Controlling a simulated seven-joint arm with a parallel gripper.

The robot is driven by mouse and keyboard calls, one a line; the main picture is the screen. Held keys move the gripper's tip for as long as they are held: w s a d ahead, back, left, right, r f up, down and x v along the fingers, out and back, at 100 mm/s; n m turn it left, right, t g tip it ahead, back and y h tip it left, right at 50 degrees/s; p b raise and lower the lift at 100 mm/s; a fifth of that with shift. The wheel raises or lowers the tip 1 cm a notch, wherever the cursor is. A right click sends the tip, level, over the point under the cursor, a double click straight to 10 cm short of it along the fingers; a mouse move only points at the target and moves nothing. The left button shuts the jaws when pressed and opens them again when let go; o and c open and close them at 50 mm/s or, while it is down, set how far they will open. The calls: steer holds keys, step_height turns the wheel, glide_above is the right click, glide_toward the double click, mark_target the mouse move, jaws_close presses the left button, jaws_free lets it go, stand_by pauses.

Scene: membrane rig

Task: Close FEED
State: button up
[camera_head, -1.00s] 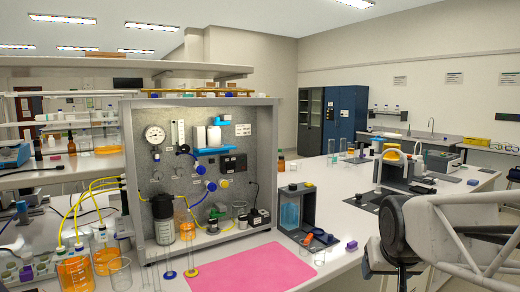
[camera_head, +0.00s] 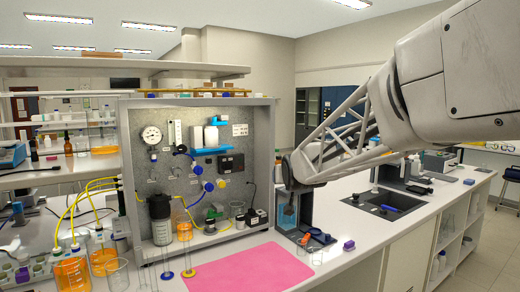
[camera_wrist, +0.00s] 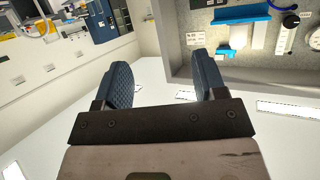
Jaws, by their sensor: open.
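The membrane rig (camera_head: 262,150) is a grey upright panel in a frame, left of centre in the head view. In the head view my arm's end is by the rig's right edge; the fingers cannot be made out there.
A pressure gauge (camera_head: 152,135), a dark-topped canister (camera_head: 160,220) and a blue shelf (camera_head: 210,150) are on the rig. A dark box (camera_head: 287,213) stands right of the rig, below my arm.

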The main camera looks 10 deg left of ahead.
steer(key=w+a+r+n+t+y, duration=0.15)
steer(key=w+a, duration=0.35)
steer(key=a, duration=0.5)
steer(key=w+a+n+t+y, duration=0.1)
steer(key=w+a+y, duration=0.3)
steer(key=a, duration=0.5)
steer(key=n+y, duration=0.2)
steer(key=y, duration=0.3)
glide_toward(183, 151)
steer(key=w+a, duration=0.1)
steer(key=w+a+t, duration=0.1)
steer(key=shift+w+a+r, duration=0.15)
steer(key=shift+a+r, duration=0.15)
steer(key=shift+w, duration=0.1)
steer(key=shift+x, duration=3.85)
steer(key=shift+c, duration=0.5)
